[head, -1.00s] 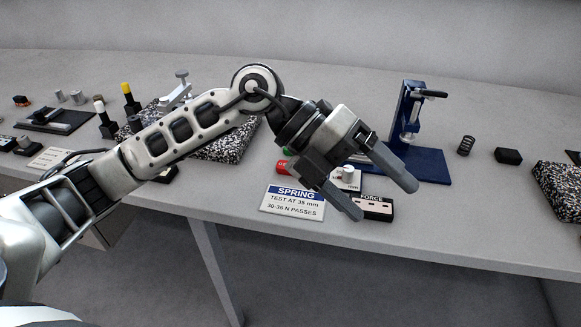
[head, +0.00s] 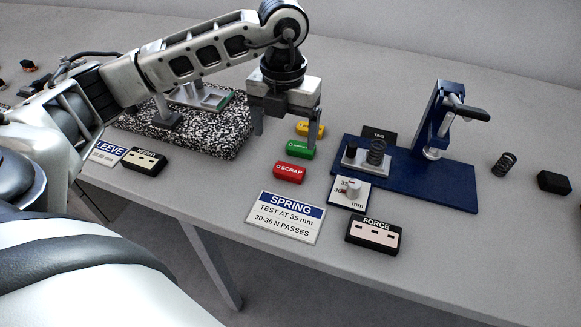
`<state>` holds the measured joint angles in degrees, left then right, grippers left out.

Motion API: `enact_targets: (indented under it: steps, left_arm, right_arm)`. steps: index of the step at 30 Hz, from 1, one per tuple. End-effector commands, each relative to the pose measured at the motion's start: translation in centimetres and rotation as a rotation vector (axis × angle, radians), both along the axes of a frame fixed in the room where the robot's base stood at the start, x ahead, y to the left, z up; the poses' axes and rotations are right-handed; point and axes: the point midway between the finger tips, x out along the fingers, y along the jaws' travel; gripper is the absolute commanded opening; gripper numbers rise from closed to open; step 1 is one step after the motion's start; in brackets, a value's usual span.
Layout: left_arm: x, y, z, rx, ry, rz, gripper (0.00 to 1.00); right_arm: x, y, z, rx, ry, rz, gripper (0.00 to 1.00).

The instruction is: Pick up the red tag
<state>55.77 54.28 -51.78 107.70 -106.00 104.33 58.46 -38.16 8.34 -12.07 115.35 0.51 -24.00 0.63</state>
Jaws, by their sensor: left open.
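My left gripper (head: 287,140) is open and empty, pointing down above the row of tags. Its fingers are spread to the left and right of the green tag in the picture, behind the red tag. I cannot tell its exact height above the table. My right gripper is not in view.
A SPRING sign (head: 284,217) and a FORCE box (head: 374,234) stand near the front edge. A speckled slab (head: 215,140) is to the left. Table between sign and tags is clear.

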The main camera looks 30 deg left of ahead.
Motion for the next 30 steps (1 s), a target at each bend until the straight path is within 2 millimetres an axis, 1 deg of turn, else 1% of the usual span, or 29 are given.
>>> enact_targets:
  steps: [1, 3, 6, 11, 17, 18, 21, 24, 29, 30]
  left_arm:
    - [-0.1, 0.0, -1.0, 0.0, 0.005, 0.001, 0.84]
    - [-0.1, 0.0, -2.1, 0.0, 0.003, 0.001, 0.84]
    - [0.0, 0.0, -3.2, 0.0, 0.002, 0.0, 0.84]
    - [0.0, -0.2, -4.1, -0.002, 0.001, -0.002, 0.84]
    - [-0.2, -0.9, -6.8, -0.002, 0.005, -0.002, 0.84]
    - [-0.2, -0.9, -7.5, -0.002, 0.004, -0.001, 0.84]
    - [-0.1, -0.8, -8.5, -0.002, 0.001, 0.0, 0.84]
    - [-0.1, -0.9, -8.9, -0.002, 0.0, -0.001, 0.84]
    - [-0.1, -0.9, -8.9, -0.002, 0.0, -0.002, 0.84]
    - [-0.1, -0.9, -8.9, -0.002, 0.0, -0.002, 0.78]
  right_arm:
    - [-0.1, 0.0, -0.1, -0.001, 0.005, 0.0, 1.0]
    - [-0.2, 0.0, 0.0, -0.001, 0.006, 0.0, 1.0]
    - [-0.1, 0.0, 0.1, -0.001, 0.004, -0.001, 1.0]
    - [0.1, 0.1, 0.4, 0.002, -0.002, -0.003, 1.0]
    - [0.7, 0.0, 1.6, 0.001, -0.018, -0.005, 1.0]
    - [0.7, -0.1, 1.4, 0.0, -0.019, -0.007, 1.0]
    - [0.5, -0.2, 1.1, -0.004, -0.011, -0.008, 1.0]
    - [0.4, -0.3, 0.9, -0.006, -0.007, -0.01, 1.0]
    - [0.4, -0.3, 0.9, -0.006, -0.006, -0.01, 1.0]
    - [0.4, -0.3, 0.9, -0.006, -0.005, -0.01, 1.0]
